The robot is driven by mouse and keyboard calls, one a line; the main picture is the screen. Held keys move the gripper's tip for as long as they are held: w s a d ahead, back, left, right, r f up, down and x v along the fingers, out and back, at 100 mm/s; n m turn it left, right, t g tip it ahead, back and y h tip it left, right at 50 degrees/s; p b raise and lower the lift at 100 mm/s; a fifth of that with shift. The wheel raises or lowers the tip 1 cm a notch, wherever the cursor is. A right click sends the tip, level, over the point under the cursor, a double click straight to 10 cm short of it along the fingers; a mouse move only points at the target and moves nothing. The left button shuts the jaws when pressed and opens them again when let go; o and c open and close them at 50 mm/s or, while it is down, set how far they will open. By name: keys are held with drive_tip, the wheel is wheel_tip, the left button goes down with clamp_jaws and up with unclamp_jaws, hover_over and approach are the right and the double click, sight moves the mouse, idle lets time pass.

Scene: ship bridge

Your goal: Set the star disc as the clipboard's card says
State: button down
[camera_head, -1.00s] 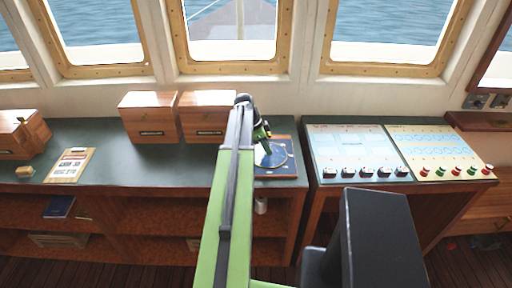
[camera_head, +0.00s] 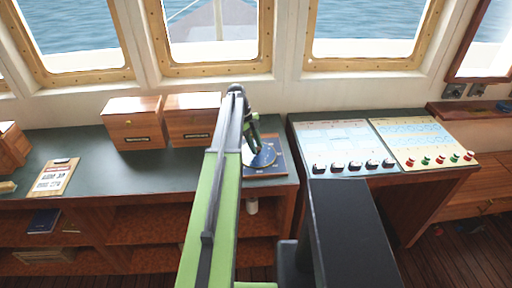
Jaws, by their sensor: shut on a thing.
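The star disc (camera_head: 263,157) is a round blue disc on a blue board with a wooden edge (camera_head: 280,164), at the right end of the dark counter. My gripper (camera_head: 252,146) reaches down at the disc's upper left part and is shut on it; the arm hides part of the disc and the exact grip. The disc's markings are too small to read.
Two wooden boxes (camera_head: 134,124) stand at the back of the counter, left of my arm. Another wooden box (camera_head: 12,147) is at the far left. A console with knobs and coloured buttons (camera_head: 345,150) stands right of the disc. The counter between clipboard and arm is clear.

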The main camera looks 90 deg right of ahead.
drive_tip(key=shift+d+m, duration=0.1)
drive_tip(key=shift+m, duration=0.5)
drive_tip(key=c, duration=1.1)
unclamp_jaws()
drive_tip(key=shift+o, duration=0.2)
drive_tip(key=shift+r, duration=0.1)
drive_tip(key=p+v, duration=1.6)
drive_tip(key=v, duration=0.1)
drive_tip(key=shift+s+d, duration=0.15)
drive_tip(key=shift+s, duration=0.05)
drive_tip(key=shift+r, duration=0.15)
